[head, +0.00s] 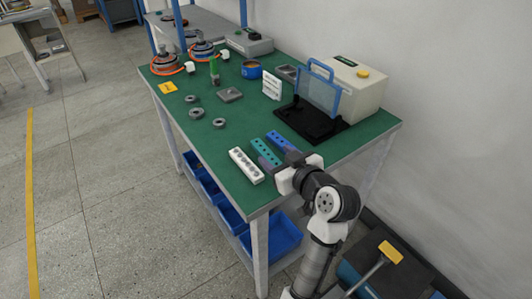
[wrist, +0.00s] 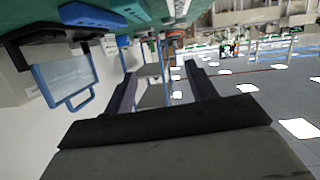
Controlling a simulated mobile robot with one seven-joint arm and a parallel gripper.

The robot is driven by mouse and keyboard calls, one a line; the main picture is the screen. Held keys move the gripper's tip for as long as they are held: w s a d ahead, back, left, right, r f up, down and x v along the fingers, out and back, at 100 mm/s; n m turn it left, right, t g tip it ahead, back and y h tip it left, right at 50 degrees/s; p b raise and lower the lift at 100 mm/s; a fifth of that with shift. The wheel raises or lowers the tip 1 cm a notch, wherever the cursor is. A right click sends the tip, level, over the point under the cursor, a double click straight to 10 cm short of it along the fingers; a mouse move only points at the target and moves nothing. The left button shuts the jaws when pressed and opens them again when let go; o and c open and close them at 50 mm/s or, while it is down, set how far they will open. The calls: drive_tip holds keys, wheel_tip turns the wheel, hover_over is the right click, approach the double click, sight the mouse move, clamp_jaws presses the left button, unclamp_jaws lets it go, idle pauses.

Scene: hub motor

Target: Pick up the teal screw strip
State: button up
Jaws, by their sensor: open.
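The teal screw strip (head: 262,149) lies on the green table near its front edge, between a white strip with round holes (head: 246,166) and a blue strip (head: 280,141). My gripper (head: 276,161) is at the near end of the teal strip in the head view and hides part of it. In the wrist view, which looks upside down, my gripper (wrist: 160,77) has its two dark fingers apart with nothing held between them. The blue strip (wrist: 90,15) shows at the upper left there. Whether a finger touches the teal strip cannot be told.
A white machine (head: 352,88) with a blue-framed clear guard (head: 318,93) and black base (head: 308,122) stands right of the strips. Grey rings (head: 196,112), a grey square part (head: 230,95) and a white stand (head: 271,86) lie farther back.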

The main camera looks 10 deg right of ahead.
drive_tip(key=g, duration=0.1)
approach(275, 162)
drive_tip(key=shift+m+g, duration=0.3)
drive_tip(key=p+x, duration=0.1)
drive_tip(key=x, duration=0.4)
drive_tip(key=shift+a+p, duration=0.2)
drive_tip(key=shift+p, duration=0.15)
drive_tip(key=x, duration=0.1)
drive_tip(key=p+x, duration=0.2)
drive_tip(key=x, duration=0.1)
drive_tip(key=shift+w+d+r, duration=0.2)
drive_tip(key=shift+w+d, duration=0.05)
drive_tip(key=shift+w, duration=0.05)
drive_tip(key=shift+w+a+f, duration=0.15)
drive_tip(key=shift+w+f, duration=0.15)
drive_tip(key=shift+w, duration=0.1)
drive_tip(key=c, duration=1.1)
drive_tip(key=shift+r, duration=0.1)
